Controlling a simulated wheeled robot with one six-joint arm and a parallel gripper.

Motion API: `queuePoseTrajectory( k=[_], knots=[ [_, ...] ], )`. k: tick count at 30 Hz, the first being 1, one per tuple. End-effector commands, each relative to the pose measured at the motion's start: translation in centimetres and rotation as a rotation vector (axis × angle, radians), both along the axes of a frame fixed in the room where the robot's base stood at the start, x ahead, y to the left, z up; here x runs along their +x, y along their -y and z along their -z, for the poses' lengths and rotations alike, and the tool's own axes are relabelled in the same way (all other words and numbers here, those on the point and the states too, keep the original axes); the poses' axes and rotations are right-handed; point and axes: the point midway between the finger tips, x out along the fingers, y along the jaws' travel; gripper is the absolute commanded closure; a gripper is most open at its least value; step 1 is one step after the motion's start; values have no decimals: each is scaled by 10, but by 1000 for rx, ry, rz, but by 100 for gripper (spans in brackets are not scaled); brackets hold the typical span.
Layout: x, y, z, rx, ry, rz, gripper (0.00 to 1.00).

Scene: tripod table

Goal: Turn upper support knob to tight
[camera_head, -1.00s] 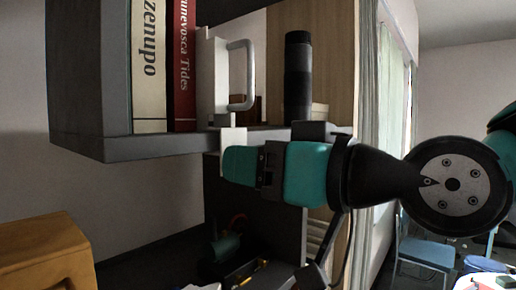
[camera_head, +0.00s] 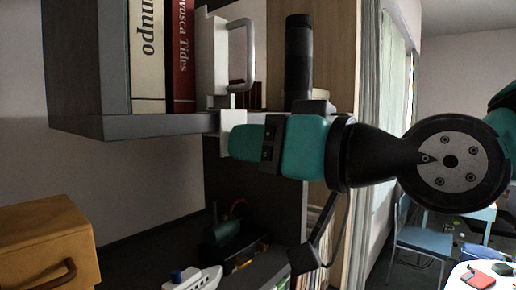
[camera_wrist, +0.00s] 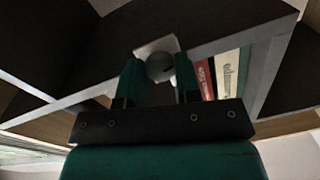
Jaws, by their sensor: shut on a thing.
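A round grey knob (camera_wrist: 160,67) sits at a white bracket (camera_wrist: 148,47) on the shelf edge, in the wrist view. The white bracket also shows in the head view (camera_head: 228,116), on the front edge of the shelf. My teal gripper (camera_wrist: 159,76) has one finger on each side of the knob and is shut on it. In the head view my gripper (camera_head: 234,141) reaches in from the right, and its fingertips meet the bracket's lower part. The knob is hidden there behind the gripper. Any tight or loose marking cannot be seen.
Books (camera_head: 181,55) and a white piece with a metal handle (camera_head: 240,55) stand on the shelf (camera_head: 130,126), beside a dark cylinder (camera_head: 298,60). A wooden box (camera_head: 40,240) is at lower left. A white toy boat (camera_head: 193,279) lies below.

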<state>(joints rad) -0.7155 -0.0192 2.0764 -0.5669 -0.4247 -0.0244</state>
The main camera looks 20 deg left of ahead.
Motion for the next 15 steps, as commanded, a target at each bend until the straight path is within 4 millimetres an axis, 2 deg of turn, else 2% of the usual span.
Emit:
queuePoseTrajectory(
  k=[15],
  knots=[
    [-1, -1, 2, 174, -419, -2, 92]
  ],
)
